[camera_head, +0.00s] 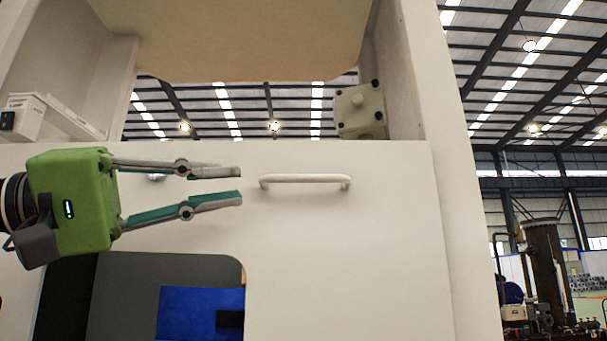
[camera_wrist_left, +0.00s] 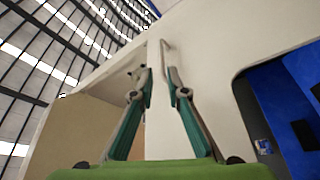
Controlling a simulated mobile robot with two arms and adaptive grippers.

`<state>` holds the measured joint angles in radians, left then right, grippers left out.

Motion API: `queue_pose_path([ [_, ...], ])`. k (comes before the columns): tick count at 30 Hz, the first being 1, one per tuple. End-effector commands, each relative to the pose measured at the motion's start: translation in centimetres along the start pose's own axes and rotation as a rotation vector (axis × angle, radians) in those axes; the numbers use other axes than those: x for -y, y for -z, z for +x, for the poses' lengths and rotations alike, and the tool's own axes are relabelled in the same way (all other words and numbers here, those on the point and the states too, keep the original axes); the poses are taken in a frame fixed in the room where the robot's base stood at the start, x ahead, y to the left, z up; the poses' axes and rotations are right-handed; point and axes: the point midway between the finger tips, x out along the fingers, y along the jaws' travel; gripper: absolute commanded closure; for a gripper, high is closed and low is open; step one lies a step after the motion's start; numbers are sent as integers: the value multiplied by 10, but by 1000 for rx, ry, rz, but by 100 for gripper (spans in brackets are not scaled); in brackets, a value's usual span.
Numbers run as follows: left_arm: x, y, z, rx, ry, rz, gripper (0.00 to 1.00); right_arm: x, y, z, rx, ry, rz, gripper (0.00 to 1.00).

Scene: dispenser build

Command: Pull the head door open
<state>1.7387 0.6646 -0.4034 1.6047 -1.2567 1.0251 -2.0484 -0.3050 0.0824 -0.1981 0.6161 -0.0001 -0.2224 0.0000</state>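The head door (camera_head: 370,240) is a white panel with a thin bar handle (camera_head: 305,180) near its upper edge. It appears shut. My left gripper (camera_head: 241,184) is green with two grey and teal fingers. It is open and points right, with its fingertips just left of the handle's left end in the head view. In the left wrist view the open fingers (camera_wrist_left: 156,70) point up toward the handle (camera_wrist_left: 172,58), which shows between and just beyond the tips. No contact is visible. My right gripper is not in view.
A dark opening with a blue panel (camera_head: 190,305) lies below and left of the handle. A beige block with dark knobs (camera_head: 358,110) stands above the door. White frame posts (camera_head: 450,150) border the right side. Free air lies around the handle.

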Motion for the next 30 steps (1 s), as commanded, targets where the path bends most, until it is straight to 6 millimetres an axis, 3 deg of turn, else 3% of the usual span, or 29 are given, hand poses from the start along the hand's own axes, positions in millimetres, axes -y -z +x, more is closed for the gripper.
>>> queue_pose_path([
  [5, -3, 1, 42, 5, 0, -3, 86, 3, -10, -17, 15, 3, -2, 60],
  [15, -2, 1, 98, 2, -1, -4, 86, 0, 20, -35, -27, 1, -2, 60],
  [28, 0, 0, 109, 1, -1, -3, 86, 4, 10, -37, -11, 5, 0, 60],
  [29, 0, 0, 109, 1, -1, -3, 88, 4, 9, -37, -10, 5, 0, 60],
  [30, 0, 0, 109, 1, -1, -3, 99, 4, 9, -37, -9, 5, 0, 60],
])
